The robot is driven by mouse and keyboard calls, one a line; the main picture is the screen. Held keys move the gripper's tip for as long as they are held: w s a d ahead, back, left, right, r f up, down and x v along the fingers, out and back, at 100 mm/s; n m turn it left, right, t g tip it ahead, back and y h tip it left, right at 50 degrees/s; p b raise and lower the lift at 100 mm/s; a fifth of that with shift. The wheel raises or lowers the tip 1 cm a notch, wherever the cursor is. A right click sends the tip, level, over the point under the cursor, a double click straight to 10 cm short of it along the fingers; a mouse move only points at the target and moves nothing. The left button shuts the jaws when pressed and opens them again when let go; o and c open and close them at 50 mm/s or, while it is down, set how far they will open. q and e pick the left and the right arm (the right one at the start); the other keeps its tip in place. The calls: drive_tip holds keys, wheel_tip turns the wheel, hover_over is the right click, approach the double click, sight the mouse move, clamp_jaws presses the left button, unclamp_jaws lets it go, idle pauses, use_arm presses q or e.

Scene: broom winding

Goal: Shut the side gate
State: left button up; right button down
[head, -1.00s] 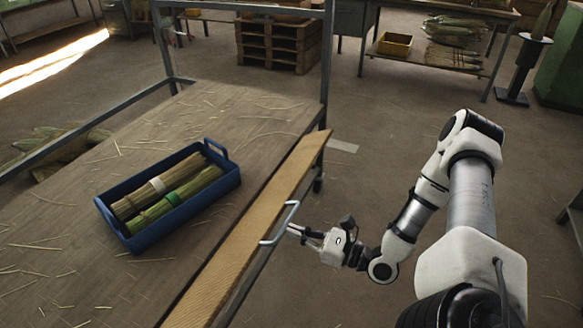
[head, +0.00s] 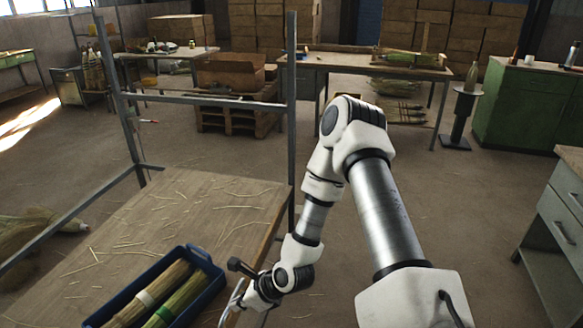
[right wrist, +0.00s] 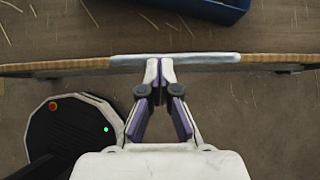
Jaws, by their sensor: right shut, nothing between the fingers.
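The side gate (right wrist: 270,59) shows in the right wrist view as a narrow wooden band, seen nearly edge-on, across the upper part of the picture. Its grey bar handle (right wrist: 205,59) lies along the middle of it. My right gripper (right wrist: 160,62) is shut and empty, with its fingertips at the handle; I cannot tell whether they touch it. In the head view my right gripper (head: 243,300) is low, at the right side of the cart deck (head: 190,205), and its tips are hard to make out. My left gripper is not in view.
A blue tray (head: 205,262) with bound straw bundles stands on the deck, left of my right gripper. The cart's metal frame post (head: 291,100) rises at the deck's far corner. Open floor (head: 440,220) lies to the right, before a grey drawer cabinet (head: 560,220).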

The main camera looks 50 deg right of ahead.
sight(230, 313)
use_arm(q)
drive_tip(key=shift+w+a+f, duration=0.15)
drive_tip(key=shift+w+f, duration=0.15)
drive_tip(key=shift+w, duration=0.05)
use_arm(e)
drive_tip(key=shift+w+a+r+g+h, duration=0.1)
drive_tip(key=shift+w+a+g, duration=0.15)
drive_tip(key=shift+w, duration=0.25)
drive_tip(key=shift+w+a+r+g+h, duration=0.1)
drive_tip(key=shift+w+a+g, duration=0.05)
drive_tip(key=shift+w+g, duration=0.25)
drive_tip(key=shift+w+a+g+h, duration=0.1)
drive_tip(key=shift+w+a+g, duration=0.15)
drive_tip(key=shift+w, duration=0.3)
drive_tip(key=shift+d, duration=0.1)
